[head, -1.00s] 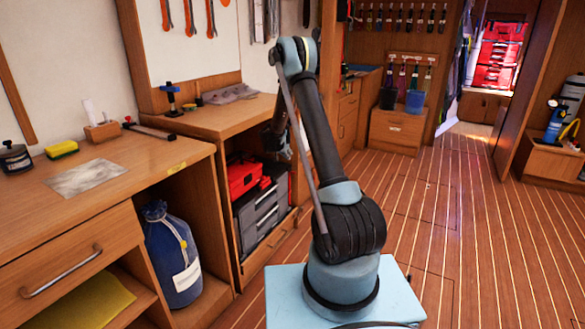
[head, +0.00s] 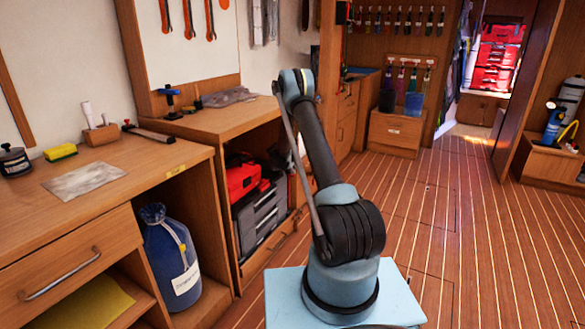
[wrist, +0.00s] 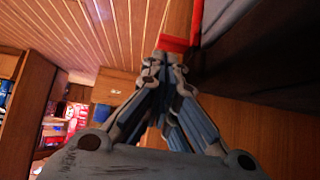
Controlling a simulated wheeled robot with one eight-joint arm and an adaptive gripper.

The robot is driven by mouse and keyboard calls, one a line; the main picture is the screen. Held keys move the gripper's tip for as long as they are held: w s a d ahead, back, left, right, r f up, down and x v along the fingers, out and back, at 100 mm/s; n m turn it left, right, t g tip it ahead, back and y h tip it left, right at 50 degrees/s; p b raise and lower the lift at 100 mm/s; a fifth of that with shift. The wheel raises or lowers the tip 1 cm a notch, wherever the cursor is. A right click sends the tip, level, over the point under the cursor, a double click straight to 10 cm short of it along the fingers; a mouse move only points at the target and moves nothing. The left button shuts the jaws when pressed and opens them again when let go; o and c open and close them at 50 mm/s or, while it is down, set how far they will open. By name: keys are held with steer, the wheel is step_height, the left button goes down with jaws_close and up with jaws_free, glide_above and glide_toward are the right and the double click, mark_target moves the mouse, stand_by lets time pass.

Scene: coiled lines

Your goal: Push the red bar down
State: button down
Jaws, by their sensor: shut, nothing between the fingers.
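A short red bar (wrist: 178,44) shows in the wrist view just beyond the tips of my gripper (wrist: 168,60). A red upright strip (wrist: 196,18) runs up from its right end, along a grey and dark surface. My gripper is shut and empty, with its fingertips at or very near the bar; I cannot tell whether they touch. In the head view my gripper is mostly hidden behind my arm, beside the open bay under the workbench. That bay holds a red toolbox (head: 242,180) and a grey drawer case (head: 262,218). The bar cannot be made out clearly there.
The wooden workbench (head: 150,158) stands at left, with a blue bag (head: 172,258) in its lower opening. The bay's wooden side walls lie close to my gripper. The striped floor (head: 440,240) at right is clear.

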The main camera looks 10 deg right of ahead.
mark_target(294, 175)
steer(key=shift+f, duration=0.4)
steer(key=shift+f, duration=1.35)
steer(key=shift+s, duration=0.1)
step_height(294, 175, up, 4)
steer(key=shift+r, duration=0.25)
steer(key=v, duration=0.9)
steer(key=shift+s+a, duration=0.25)
steer(key=shift+r, duration=0.1)
